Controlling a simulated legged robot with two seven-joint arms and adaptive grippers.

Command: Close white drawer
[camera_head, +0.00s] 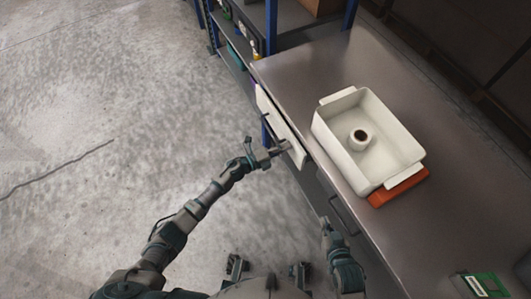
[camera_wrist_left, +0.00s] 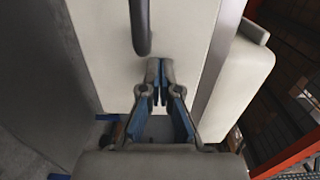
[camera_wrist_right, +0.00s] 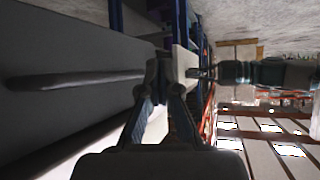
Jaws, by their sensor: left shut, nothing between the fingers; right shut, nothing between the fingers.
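The white drawer's front (camera_head: 278,122) stands along the left side of the metal table in the head view; how far it is out is hard to tell. My left gripper (camera_head: 284,148) is shut and empty at the near end of this front. In the left wrist view, the white front (camera_wrist_left: 105,50) fills the middle, with its dark handle (camera_wrist_left: 140,28) above my fingertips (camera_wrist_left: 160,66); they are close to it, contact unclear. My right gripper (camera_head: 326,226) is shut and empty beside the table's near part. The right wrist view shows the white front edge-on (camera_wrist_right: 184,62).
On the metal table (camera_head: 300,75) stand a white tray (camera_head: 322,128) with a small round pot (camera_head: 360,139), an orange thing (camera_head: 402,190) under the tray and a green device (camera_head: 482,285). A grey drawer handle (camera_head: 344,215) lies near my right gripper. The floor (camera_head: 90,100) at left is clear.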

